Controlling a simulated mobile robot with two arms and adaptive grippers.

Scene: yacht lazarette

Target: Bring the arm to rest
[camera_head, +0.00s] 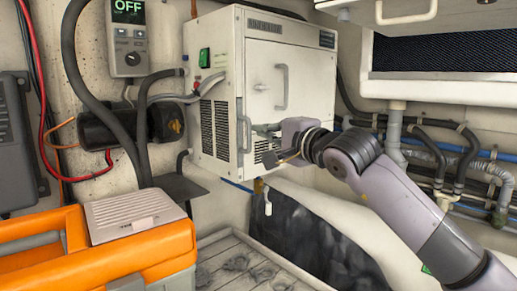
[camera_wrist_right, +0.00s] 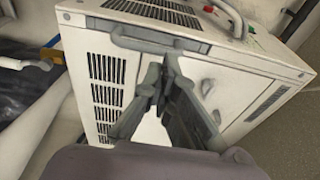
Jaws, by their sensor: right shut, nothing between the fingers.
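My right gripper (camera_head: 283,156) is at the front of a white box-shaped unit (camera_head: 213,50) in the head view. Its fingers are shut and empty. In the wrist view the gripper (camera_wrist_right: 158,88) points at the unit's front, close to a grey bar handle (camera_wrist_right: 130,30). I cannot tell whether the fingers touch the unit. My right arm (camera_head: 400,205) reaches in from the lower right. My left gripper does not show in either view.
An orange toolbox (camera_head: 150,254) stands at the lower left. A controller reading OFF (camera_head: 127,38) hangs on the wall. Hoses and pipes (camera_head: 440,150) run along the right wall below a white cabinet (camera_head: 440,90). A slatted floor (camera_head: 240,268) lies below the unit.

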